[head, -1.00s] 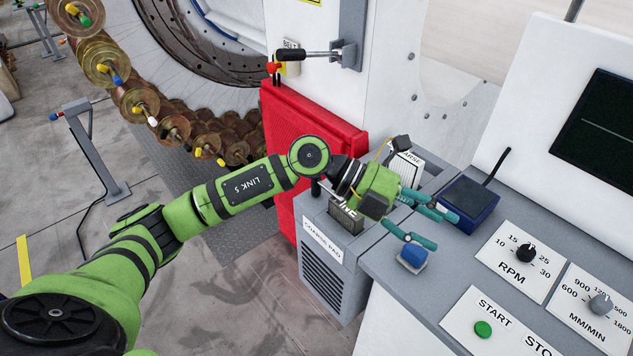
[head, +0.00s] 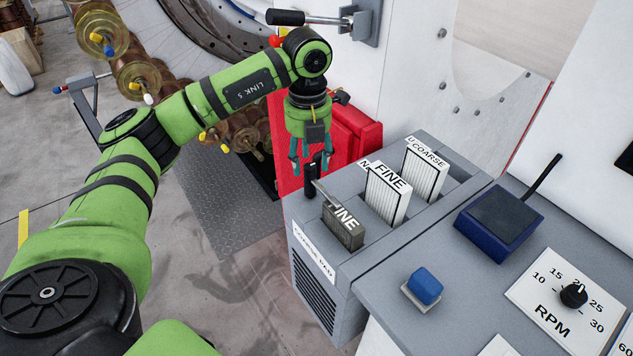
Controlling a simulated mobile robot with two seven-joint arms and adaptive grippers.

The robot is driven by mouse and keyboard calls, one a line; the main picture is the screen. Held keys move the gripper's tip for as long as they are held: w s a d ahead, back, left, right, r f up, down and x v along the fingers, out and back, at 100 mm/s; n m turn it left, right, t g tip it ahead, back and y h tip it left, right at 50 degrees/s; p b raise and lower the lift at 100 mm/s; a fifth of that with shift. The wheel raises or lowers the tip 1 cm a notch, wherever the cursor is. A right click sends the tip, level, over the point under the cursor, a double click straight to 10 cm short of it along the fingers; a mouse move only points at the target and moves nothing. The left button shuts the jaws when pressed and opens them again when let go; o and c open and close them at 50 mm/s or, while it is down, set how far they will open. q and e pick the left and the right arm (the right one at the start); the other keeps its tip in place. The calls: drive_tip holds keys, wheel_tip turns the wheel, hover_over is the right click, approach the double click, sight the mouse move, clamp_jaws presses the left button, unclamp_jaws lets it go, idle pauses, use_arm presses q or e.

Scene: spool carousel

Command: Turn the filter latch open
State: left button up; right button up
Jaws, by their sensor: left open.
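The grey filter box (head: 357,268) stands at the middle right of the head view. Its latch (head: 311,180) has a black handle and a thin metal bar that runs toward the slot of the dark, dirty filter marked FINE (head: 343,228). My left gripper (head: 309,170) points down over the latch handle with its teal fingers open. The handle's top shows between or just behind the fingers; I cannot tell whether they touch it. Two clean white filters, marked FINE (head: 384,195) and COARSE (head: 424,170), sit upright in other slots. My right gripper is out of view.
A red panel (head: 358,130) stands close behind the gripper. A lever with a black grip (head: 285,17) sticks out above. On the console are a blue block (head: 424,286), a dark blue box (head: 500,215) and the RPM knob (head: 573,295). Spools hang at the upper left.

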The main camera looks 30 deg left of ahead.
sight(310, 181)
use_arm(q)
drive_tip(key=shift+s+f+p, duration=0.15)
drive_tip(key=shift+f+p, duration=0.15)
drive_tip(key=shift+f, duration=0.2)
wheel_tip(310, 181, down, 3)
drive_tip(key=shift+r+p, duration=0.1)
drive_tip(key=shift+p, duration=0.45)
drive_tip(key=f, duration=0.2)
drive_tip(key=shift+w+f+p, duration=0.2)
drive_tip(key=shift+f+p, duration=0.1)
drive_tip(key=shift+p, duration=0.05)
drive_tip(key=shift+f, duration=0.2)
drive_tip(key=c, duration=1)
clamp_jaws()
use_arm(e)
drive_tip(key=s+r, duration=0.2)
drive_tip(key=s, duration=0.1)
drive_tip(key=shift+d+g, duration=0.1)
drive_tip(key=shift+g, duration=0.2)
